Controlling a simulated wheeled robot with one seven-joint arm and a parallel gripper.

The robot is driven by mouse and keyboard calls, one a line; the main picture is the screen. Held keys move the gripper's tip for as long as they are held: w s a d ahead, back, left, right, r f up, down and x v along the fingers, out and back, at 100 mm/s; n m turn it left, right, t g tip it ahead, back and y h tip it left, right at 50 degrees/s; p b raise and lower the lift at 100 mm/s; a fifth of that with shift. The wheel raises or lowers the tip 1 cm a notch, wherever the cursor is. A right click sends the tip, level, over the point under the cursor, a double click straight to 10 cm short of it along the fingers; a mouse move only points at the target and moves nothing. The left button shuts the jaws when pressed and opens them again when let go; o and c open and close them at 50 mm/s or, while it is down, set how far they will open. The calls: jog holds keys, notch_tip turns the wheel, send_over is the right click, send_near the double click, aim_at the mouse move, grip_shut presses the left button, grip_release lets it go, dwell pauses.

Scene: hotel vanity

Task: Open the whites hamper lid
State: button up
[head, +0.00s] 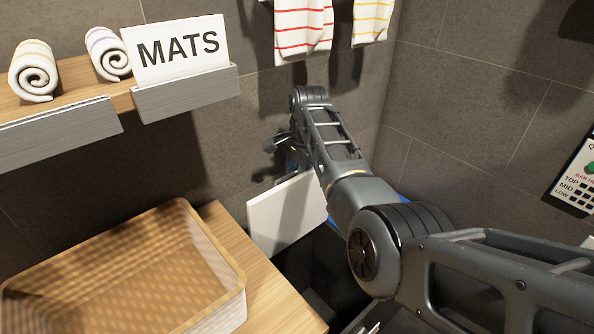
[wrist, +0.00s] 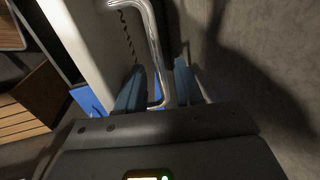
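A white panel (head: 287,212), which looks like the hamper lid, stands steeply tilted beside the wooden counter in the head view. In the wrist view its pale face (wrist: 85,45) fills the upper left, with a bent chrome handle (wrist: 155,50) alongside. My gripper (wrist: 158,78) has its two blue-grey fingers apart, one on each side of the handle's lower part, with gaps showing. In the head view the gripper is mostly hidden behind the panel and my arm. Blue surfaces show beside my arm (head: 402,198) and below the panel. No whites label is readable.
A wicker basket (head: 215,265) sits on the wooden counter (head: 262,285) at lower left. A shelf with rolled towels (head: 33,72) and a MATS sign (head: 178,50) is above. Striped towels (head: 303,25) hang at the back. Tiled walls close in behind and right.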

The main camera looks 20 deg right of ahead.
jog(key=shift+r, duration=0.15)
jog(key=shift+r, duration=0.3)
notch_tip(320, 180, up, 3)
jog(key=shift+f+b, duration=0.15)
jog(key=shift+b, duration=0.15)
jog(key=s+d+r, duration=0.6)
jog(key=d+r, duration=0.1)
jog(key=d, duration=0.2)
jog(key=shift+s+d+r+b, duration=0.15)
jog(key=shift+d+r+b, duration=0.05)
jog(key=shift+d+b, duration=0.25)
